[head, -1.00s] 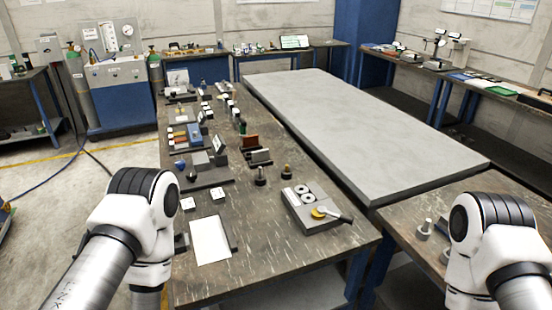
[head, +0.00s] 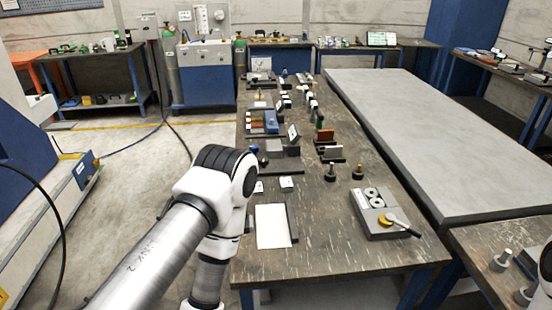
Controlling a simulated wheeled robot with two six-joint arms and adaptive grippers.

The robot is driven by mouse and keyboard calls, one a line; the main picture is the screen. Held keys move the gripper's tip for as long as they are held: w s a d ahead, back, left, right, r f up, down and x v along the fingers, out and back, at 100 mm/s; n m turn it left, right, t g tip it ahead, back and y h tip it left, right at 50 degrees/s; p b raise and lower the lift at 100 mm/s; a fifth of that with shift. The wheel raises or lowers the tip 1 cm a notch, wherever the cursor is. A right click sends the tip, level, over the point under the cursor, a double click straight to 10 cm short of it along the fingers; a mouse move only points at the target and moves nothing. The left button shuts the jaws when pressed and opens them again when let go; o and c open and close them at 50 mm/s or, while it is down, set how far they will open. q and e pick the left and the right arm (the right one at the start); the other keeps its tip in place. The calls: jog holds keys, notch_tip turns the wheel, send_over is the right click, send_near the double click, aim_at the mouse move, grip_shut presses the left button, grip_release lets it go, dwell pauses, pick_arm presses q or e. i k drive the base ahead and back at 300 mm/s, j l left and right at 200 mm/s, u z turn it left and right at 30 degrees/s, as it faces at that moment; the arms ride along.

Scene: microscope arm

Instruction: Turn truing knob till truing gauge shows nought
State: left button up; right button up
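No truing knob or truing gauge can be picked out for certain at this size. A small blue knob-like part (head: 254,148) shows at the left edge of the long workbench, beside a grey block fixture (head: 282,168). A small tilted panel with a pale face (head: 294,132) stands behind that fixture; its reading is too small to tell. A grey box (head: 380,212) with two white rings, a yellow disc and a dark-handled tool lies at the bench's near right. My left arm hangs left of the bench, its gripper below the frame. My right gripper is out of view.
The workbench (head: 335,255) holds a white sheet (head: 272,226), two small dark knobbed pieces (head: 358,172) and several small items farther back. A large grey slab table (head: 430,140) stands to the right. Open floor (head: 130,190) lies left of the bench.

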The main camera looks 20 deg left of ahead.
aim_at(254, 148)
jog(key=i+j, duration=0.1)
jog(key=j, duration=0.35)
jog(key=i+j, duration=0.15)
jog(key=j, duration=0.25)
jog(key=i+j, duration=0.1)
jog(key=j, duration=0.35)
jog(key=i+j, duration=0.15)
jog(key=j, duration=0.25)
jog(key=i+j, duration=0.1)
jog(key=j, duration=0.35)
